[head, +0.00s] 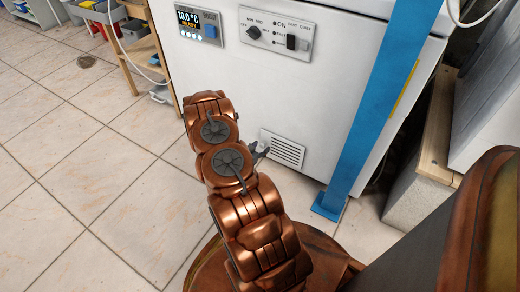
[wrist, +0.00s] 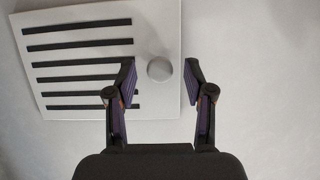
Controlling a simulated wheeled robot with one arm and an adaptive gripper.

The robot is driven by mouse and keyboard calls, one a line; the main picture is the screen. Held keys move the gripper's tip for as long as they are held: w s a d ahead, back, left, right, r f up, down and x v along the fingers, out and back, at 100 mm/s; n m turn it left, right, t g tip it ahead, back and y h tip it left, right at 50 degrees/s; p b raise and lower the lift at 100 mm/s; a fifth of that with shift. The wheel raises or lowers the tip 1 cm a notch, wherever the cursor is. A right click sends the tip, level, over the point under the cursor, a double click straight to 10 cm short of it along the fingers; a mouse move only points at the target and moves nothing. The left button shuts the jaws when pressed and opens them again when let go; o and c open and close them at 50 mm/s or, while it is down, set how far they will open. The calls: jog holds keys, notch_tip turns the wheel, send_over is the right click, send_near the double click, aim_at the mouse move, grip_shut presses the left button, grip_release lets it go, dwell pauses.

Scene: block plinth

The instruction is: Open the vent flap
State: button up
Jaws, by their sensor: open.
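The vent flap (head: 283,150) is a small pale slatted panel low on the front of a white cabinet in the head view. In the wrist view the flap (wrist: 152,25) is a tilted light grey plate with several dark slots and a round grey knob (wrist: 160,69) near its right edge. My gripper (wrist: 159,72) is open, with one fingertip on each side of the knob. Whether the fingertips touch the knob cannot be told. In the head view my gripper (head: 259,150) is beside the flap's left edge, partly hidden by my arm.
The white cabinet (head: 320,70) carries a display (head: 198,24) and a control panel (head: 277,29) above. A blue post (head: 378,100) stands right of the flap. A wooden shelf (head: 145,55) with bins stands left. Tiled floor (head: 60,190) is clear at left.

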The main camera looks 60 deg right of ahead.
grip_shut()
dwell(0.4)
